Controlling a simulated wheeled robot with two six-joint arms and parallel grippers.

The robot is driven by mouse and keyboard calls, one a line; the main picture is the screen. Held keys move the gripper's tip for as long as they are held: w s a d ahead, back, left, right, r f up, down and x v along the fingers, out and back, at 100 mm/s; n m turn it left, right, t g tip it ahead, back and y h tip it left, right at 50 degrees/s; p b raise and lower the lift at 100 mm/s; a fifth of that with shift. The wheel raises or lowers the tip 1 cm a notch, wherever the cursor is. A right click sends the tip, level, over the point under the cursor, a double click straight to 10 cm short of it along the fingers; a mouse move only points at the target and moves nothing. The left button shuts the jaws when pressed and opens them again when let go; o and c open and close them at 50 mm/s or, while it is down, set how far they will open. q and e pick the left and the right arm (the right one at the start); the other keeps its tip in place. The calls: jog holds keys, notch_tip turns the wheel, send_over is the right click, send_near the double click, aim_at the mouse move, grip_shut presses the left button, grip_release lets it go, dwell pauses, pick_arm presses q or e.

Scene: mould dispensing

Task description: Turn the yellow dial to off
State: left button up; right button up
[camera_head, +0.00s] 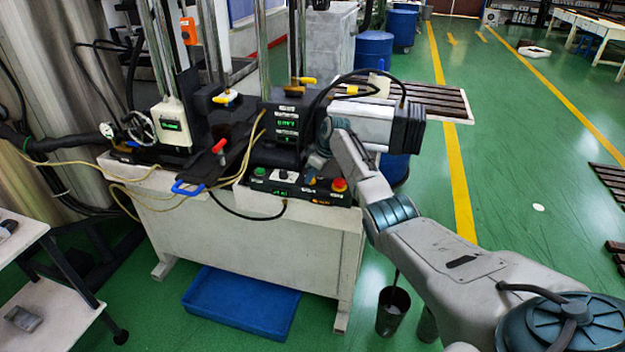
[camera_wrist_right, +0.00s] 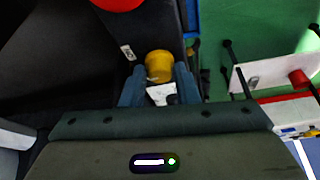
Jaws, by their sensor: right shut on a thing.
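The yellow dial (camera_wrist_right: 159,66) shows in the right wrist view between the two blue-grey fingers of my right gripper (camera_wrist_right: 160,86). The fingers are shut on its sides. In the head view my right gripper (camera_head: 312,178) reaches down to the black control panel (camera_head: 270,186) at the front of the white bench. The dial is mostly hidden there by my wrist. I cannot read the dial's setting. My left gripper is not in view.
A blue-handled tool (camera_head: 188,188) and loose cables lie left. A blue tray (camera_head: 240,305) is under the bench.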

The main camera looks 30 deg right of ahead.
jog(key=n+b, duration=0.1)
jog(key=b, duration=0.1)
jog(key=n+y+b, duration=0.1)
jog(key=n+b, duration=0.1)
jog(key=shift+w+d+f+n+g, duration=0.1)
jog(key=shift+f+n+g, duration=0.2)
jog(key=shift+g, duration=0.1)
jog(key=shift+b, duration=0.55)
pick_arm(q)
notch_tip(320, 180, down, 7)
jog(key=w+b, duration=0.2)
pick_arm(e)
jog(key=shift+r+n+g+y, duration=0.1)
jog(key=shift+n+g+y, duration=0.2)
jog(key=shift+n, duration=0.5)
jog(key=shift+b, duration=0.3)
jog(key=shift+r+n+g+b, duration=0.1)
jog(key=shift+n+g+b, duration=0.2)
jog(key=shift+n+b, duration=0.6)
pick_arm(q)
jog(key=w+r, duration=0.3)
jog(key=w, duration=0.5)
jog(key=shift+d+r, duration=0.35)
